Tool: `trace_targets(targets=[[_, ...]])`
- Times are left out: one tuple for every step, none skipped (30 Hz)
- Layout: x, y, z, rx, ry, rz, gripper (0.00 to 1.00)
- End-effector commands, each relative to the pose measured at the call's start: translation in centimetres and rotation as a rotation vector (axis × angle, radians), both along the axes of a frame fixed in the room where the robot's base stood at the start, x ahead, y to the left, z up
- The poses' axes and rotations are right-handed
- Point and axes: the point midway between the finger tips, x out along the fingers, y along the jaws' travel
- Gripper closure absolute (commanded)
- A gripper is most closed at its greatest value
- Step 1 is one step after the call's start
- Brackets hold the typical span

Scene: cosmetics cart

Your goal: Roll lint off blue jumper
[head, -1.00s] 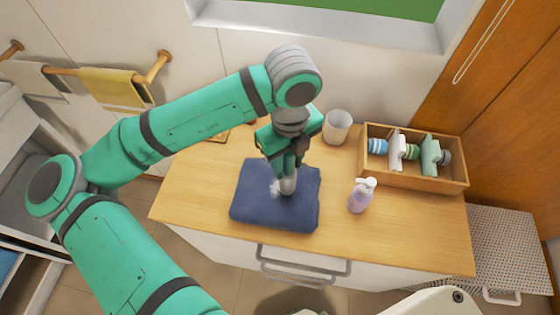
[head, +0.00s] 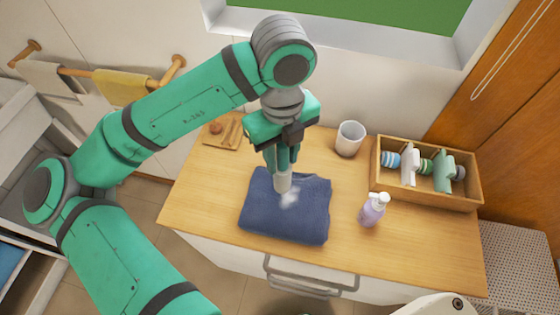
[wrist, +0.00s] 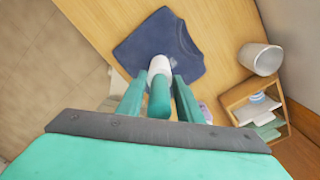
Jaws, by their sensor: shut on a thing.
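The blue jumper (head: 285,215) lies folded on the wooden cart top. My gripper (head: 281,165) points down over the jumper's upper left part and is shut on the lint roller (head: 282,183).
A lilac pump bottle (head: 372,210) stands right of the jumper. A white cup (head: 349,139) stands behind it. A wooden box (head: 430,196) with rolls and brushes is at the right. A small wooden tray (head: 222,132) lies at the back left. The front left cart top is clear.

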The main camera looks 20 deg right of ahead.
Motion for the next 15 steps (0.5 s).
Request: trace_targets(targets=[[0.0, -0.1, 0.5, 0.0, -0.001, -0.001, 0.9], [0.0, -0.1, 0.8, 0.0, -0.002, -0.001, 0.9], [0.0, -0.1, 1.1, 0.0, -0.003, -0.001, 0.9], [0.0, -0.1, 1.4, 0.0, -0.002, -0.002, 0.9], [0.0, -0.1, 1.7, 0.0, -0.002, -0.002, 0.9], [0.0, -0.1, 2.0, 0.0, -0.001, -0.002, 0.9], [0.0, -0.1, 2.2, -0.001, -0.002, -0.002, 0.9], [0.0, -0.1, 2.4, -0.001, -0.002, -0.002, 0.9], [0.0, -0.1, 2.6, 0.0, -0.001, -0.001, 0.9], [0.0, -0.1, 2.7, 0.0, -0.001, -0.001, 0.9], [0.0, -0.1, 2.7, 0.0, -0.001, -0.001, 0.9], [0.0, -0.1, 2.8, 0.001, 0.0, -0.001, 0.9], [0.0, 0.0, 2.8, 0.001, 0.0, -0.001, 0.9], [0.0, 0.0, 2.8, 0.001, 0.0, 0.0, 0.9], [0.0, 0.0, 2.8, 0.001, 0.0, 0.0, 0.9]])
